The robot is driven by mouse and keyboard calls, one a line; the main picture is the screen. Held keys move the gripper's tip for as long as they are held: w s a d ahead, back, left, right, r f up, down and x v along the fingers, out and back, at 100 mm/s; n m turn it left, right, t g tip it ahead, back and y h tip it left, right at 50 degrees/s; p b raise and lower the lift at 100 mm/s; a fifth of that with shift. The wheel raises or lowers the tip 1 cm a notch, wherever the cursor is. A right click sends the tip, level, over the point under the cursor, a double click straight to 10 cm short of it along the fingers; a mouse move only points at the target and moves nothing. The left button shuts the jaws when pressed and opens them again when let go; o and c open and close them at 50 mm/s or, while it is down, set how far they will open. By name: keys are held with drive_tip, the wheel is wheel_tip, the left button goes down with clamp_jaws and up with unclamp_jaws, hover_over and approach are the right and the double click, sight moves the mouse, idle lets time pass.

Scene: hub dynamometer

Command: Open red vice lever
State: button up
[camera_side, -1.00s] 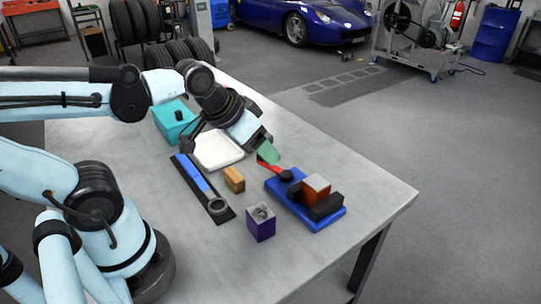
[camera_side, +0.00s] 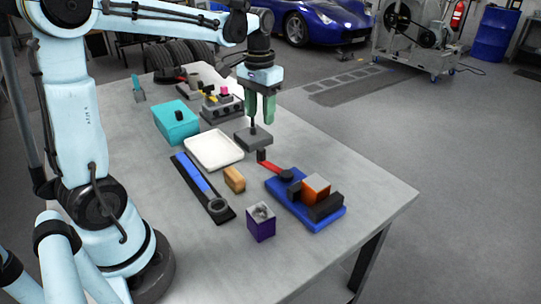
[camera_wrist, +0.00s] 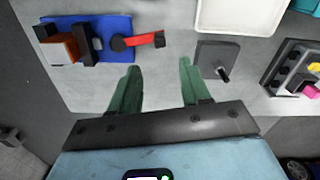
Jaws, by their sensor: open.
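The vice has a blue base (camera_side: 283,203) and dark jaws, and also shows in the wrist view (camera_wrist: 117,24). An orange-brown block with a grey top (camera_side: 316,189) sits at the jaws; whether it is clamped I cannot tell. The red lever (camera_side: 270,168) runs from a dark round pivot out past the base's edge and ends in a black tip. It shows clearly in the wrist view (camera_wrist: 146,40). My gripper (camera_side: 260,122) points down, open and empty, above the table behind the lever. In the wrist view its green fingers (camera_wrist: 158,65) are apart, with the lever ahead of them, untouched.
A grey block with an upright peg (camera_side: 253,139) stands close to the lever tip, under my gripper. A white tray (camera_side: 214,150), a wooden block (camera_side: 234,180), a purple box (camera_side: 261,224) and a teal box (camera_side: 176,122) stand nearby. The table's right side is clear.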

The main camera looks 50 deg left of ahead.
sight(261, 149)
wheel_tip(261, 149, down, 12)
drive_tip(key=shift+r, duration=0.2)
idle(0.4)
clamp_jaws()
